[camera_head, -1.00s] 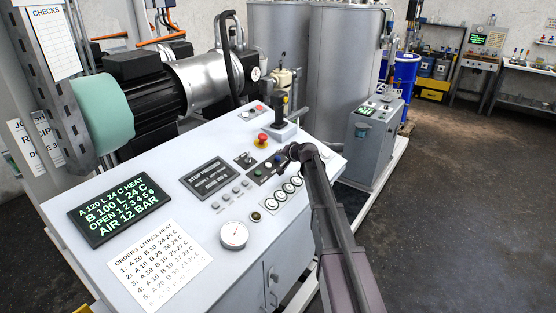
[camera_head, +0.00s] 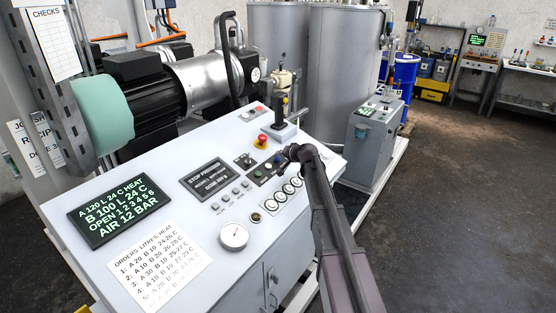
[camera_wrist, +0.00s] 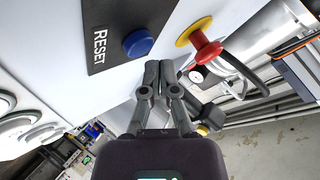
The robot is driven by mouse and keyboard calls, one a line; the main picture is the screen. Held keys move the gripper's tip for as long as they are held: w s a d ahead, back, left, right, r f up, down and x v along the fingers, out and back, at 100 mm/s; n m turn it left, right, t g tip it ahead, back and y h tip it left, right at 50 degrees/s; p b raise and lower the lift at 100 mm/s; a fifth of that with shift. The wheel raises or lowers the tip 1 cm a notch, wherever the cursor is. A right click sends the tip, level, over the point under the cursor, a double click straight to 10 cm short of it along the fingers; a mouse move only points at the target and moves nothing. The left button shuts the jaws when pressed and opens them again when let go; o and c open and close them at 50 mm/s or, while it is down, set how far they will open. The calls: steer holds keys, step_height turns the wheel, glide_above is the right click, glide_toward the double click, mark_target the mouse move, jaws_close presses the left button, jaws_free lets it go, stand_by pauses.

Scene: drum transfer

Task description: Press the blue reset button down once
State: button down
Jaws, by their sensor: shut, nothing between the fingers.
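The blue reset button (camera_wrist: 138,43) is round and stands proud of the panel in the wrist view, at the end of a dark plate (camera_wrist: 103,42) lettered RESET. My gripper (camera_wrist: 158,68) is shut and empty. Its fingertips appear just below and right of the button in that view, and I see no contact with it. In the head view my gripper (camera_head: 284,157) is low over the console's right part, beside the row of small buttons. My arm and gripper partly cover that area, and the blue button is hard to make out there.
A red mushroom knob on a yellow base (camera_wrist: 207,47) stands close to the right of my fingers in the wrist view. A black lever (camera_head: 280,112) rises behind it on the console (camera_head: 205,160). Round gauges (camera_head: 281,196) lie on the console's near side.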

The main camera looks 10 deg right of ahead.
steer(key=shift+w+a+f+b, duration=0.1)
steer(key=shift+a+f+b, duration=0.05)
steer(key=shift+f+b, duration=0.3)
steer(key=shift+w+a+f+b, duration=0.1)
steer(key=shift+f+b, duration=0.25)
steer(key=shift+b, duration=0.05)
stand_by(1.3)
steer(key=shift+r, duration=0.2)
steer(key=shift+s+d+r+p, duration=0.2)
steer(key=shift+r+p, duration=0.45)
steer(key=shift+p, duration=0.2)
steer(key=r+p, duration=0.3)
steer(key=s+d+r+p, duration=0.1)
steer(key=shift+s+d+r+p, duration=0.1)
steer(key=shift+r+p, duration=0.25)
steer(key=shift+p, duration=0.05)
stand_by(0.3)
stand_by(0.5)
